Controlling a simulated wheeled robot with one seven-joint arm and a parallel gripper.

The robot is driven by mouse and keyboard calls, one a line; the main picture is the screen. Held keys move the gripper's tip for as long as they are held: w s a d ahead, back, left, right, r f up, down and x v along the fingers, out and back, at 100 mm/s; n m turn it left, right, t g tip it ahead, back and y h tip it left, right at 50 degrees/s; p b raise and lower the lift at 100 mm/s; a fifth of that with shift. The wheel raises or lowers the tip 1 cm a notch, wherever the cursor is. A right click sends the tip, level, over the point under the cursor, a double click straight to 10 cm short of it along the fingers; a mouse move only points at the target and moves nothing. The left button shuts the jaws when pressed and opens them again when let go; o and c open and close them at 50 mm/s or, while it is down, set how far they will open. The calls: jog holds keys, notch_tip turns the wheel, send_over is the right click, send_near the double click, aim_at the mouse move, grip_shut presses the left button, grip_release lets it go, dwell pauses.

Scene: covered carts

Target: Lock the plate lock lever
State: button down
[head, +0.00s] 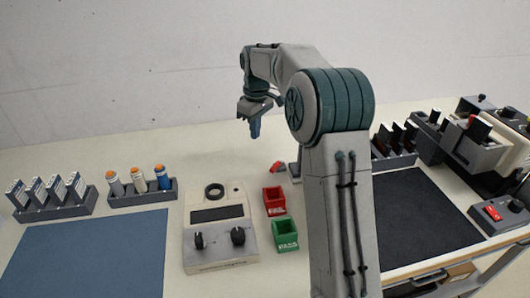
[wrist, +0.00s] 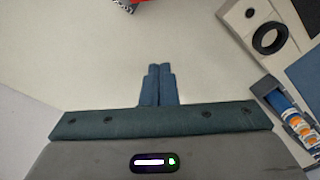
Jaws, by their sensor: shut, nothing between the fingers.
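A small red lever-like part (head: 278,167) shows beside a grey block (head: 295,173) in the head view, partly hidden behind my arm. I cannot tell for sure whether it is the plate lock lever or how it is set. A red part (wrist: 136,2) is cut off at the top edge of the wrist view. My gripper (head: 255,130) points down above the bare table, behind and left of the red part and apart from it. Its blue fingers (wrist: 160,68) are together and empty in the wrist view.
A beige instrument (head: 215,260) with two knobs and a black ring stands front left of my gripper. Red (head: 274,201) and green (head: 285,235) bins are beside it. A vial rack (head: 143,197) is left. Dark mats and racks lie right. Table below my gripper is clear.

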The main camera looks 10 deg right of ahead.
aim_at(276, 166)
jog(key=shift+w+a+r+n+g+h+p, duration=0.15)
jog(key=shift+w+a+g+h+p, duration=0.2)
jog(key=shift+a+g+h+p, duration=0.25)
jog(key=shift+w+a+n+g+h+p, duration=0.15)
jog(key=shift+w+a+g+h+p, duration=0.2)
jog(key=shift+a+g+h+p, duration=0.2)
jog(key=x, duration=1)
jog(key=shift+s+d+p, duration=0.1)
jog(key=shift+d+p, duration=0.1)
jog(key=shift+p, duration=0.15)
jog(key=shift+s+d+p, duration=0.3)
jog(key=shift+s+d, duration=0.75)
jog(key=shift+d, duration=0.05)
jog(key=shift+s+d, duration=0.25)
